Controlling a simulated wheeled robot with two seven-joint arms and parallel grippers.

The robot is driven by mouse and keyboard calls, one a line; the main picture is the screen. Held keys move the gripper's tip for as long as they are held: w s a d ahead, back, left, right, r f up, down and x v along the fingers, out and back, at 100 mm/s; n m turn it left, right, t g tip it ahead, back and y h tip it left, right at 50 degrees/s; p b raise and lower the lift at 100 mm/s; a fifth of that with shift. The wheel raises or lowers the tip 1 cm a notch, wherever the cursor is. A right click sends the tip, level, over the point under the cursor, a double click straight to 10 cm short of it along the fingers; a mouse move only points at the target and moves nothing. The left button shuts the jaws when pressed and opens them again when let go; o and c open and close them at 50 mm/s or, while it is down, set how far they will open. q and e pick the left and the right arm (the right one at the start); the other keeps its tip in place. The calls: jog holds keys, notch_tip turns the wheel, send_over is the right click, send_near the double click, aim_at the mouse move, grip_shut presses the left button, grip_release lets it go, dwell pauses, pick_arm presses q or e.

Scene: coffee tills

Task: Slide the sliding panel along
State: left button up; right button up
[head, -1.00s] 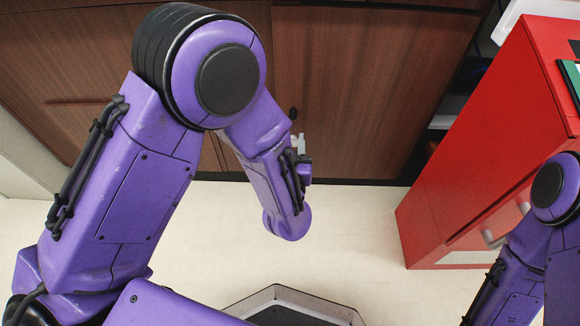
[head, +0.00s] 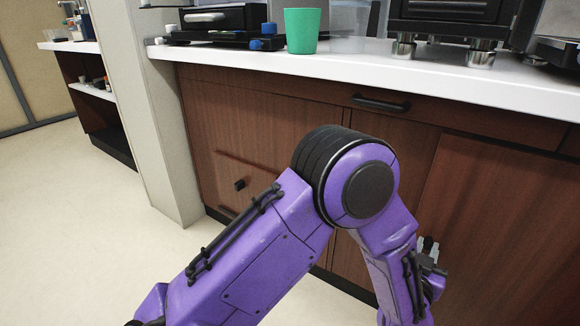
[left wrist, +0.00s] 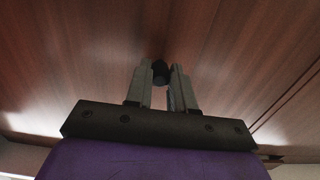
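A brown wooden panel (head: 500,215) forms the right part of the cabinet front under the counter. Another brown front (head: 215,120) with a small square black knob (head: 239,185) lies to the left. My left gripper (head: 430,245) is close to the right panel, partly hidden by my own purple arm. In the left wrist view, its two grey fingers (left wrist: 162,80) stand apart on either side of a dark round knob (left wrist: 160,72) on the wood (left wrist: 90,55). A gap shows between them; I cannot tell whether they touch the knob. My right gripper is out of view.
The white countertop (head: 400,75) carries a green cup (head: 302,30), a black scale-like device (head: 215,38) and a dark machine (head: 450,25) on metal feet. A drawer handle (head: 381,103) juts out below it. The floor (head: 80,220) at left is clear.

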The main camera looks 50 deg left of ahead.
pick_arm(q)
grip_shut()
jog(key=s+a+p, duration=0.1)
jog(key=s+a, duration=0.1)
jog(key=a, duration=0.7)
jog(key=s+a+p, duration=0.1)
jog(key=s+a, duration=0.2)
jog(key=a, duration=0.7)
jog(key=shift+s+a, duration=0.2)
jog(key=shift+s, duration=0.1)
dwell(0.6)
jog(key=shift+r, duration=0.1)
jog(key=s+a, duration=0.2)
jog(key=a, duration=0.6)
jog(key=s+a, duration=0.2)
jog(key=a, duration=0.6)
jog(key=shift+s+b, duration=0.3)
jog(key=o, duration=0.8)
grip_release()
jog(key=shift+d+r, duration=0.1)
jog(key=shift+o, duration=0.2)
